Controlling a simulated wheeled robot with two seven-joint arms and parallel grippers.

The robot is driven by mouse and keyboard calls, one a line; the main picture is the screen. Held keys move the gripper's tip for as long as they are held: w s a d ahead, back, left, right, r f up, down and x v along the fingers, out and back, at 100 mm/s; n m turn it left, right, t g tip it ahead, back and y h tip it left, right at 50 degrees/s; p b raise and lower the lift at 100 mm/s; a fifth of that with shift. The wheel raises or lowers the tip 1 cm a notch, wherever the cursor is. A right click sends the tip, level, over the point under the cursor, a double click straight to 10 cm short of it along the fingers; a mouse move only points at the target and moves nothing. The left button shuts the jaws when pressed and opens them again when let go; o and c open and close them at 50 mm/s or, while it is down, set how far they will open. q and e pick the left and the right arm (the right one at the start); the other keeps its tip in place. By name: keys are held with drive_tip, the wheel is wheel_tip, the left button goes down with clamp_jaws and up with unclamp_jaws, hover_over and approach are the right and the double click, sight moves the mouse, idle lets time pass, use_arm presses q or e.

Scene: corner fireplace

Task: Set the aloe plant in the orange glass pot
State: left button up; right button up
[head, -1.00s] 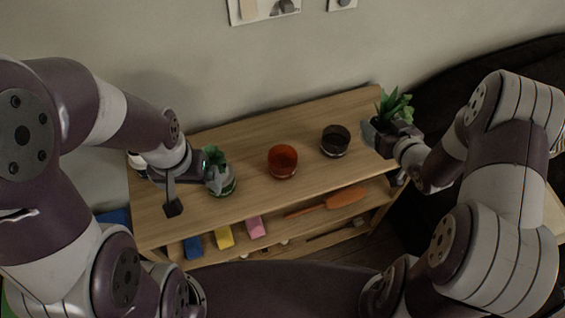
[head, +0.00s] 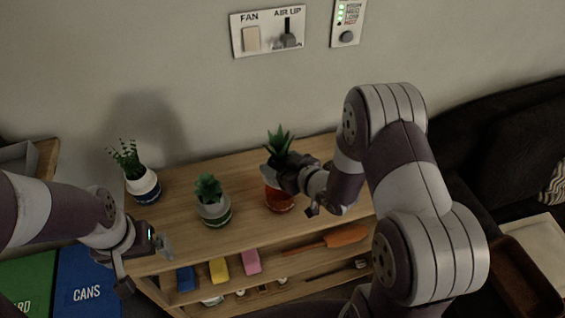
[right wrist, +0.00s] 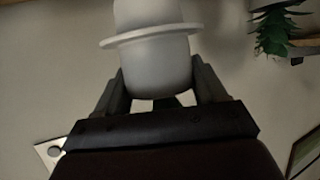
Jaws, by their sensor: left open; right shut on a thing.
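The aloe plant (head: 280,142) has spiky green leaves and stands upright over the orange glass pot (head: 279,202) on the shelf top. My right gripper (head: 281,172) is shut on it. In the right wrist view, the aloe's white rimmed inner pot (right wrist: 152,62) sits between my right fingers (right wrist: 158,85). The gripper hides the orange pot's rim, so I cannot tell whether the inner pot is inside it or just above. My left gripper (head: 145,262) is open and empty at the shelf's front left corner.
A succulent in a striped pot (head: 214,211) stands left of the orange pot. A plant in a white and blue pot (head: 144,188) is at the shelf top's left end. Green (head: 28,280) and blue bins (head: 90,275) are at lower left. The shelf below holds an orange tool (head: 345,236).

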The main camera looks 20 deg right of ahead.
drive_tip(key=shift+f+b, duration=2.3)
drive_tip(key=shift+f, duration=0.55)
drive_tip(key=shift+f+b, duration=0.45)
drive_tip(key=shift+f, duration=0.2)
drive_tip(key=o, duration=0.9)
drive_tip(key=shift+c, duration=0.2)
drive_tip(key=v, duration=1.3)
drive_tip(key=s+d+f+m+g+h, duration=0.4)
drive_tip(key=s+d+f+g+h, duration=0.2)
drive_tip(key=s+d+g, duration=0.15)
drive_tip(key=a+r+g+p, duration=0.1)
drive_tip(key=a+r+g, duration=0.2)
drive_tip(key=a+r, duration=0.5)
drive_tip(key=shift+s+r+m, duration=0.25)
drive_tip(key=shift+r+m, duration=0.05)
drive_tip(key=shift+r, duration=0.05)
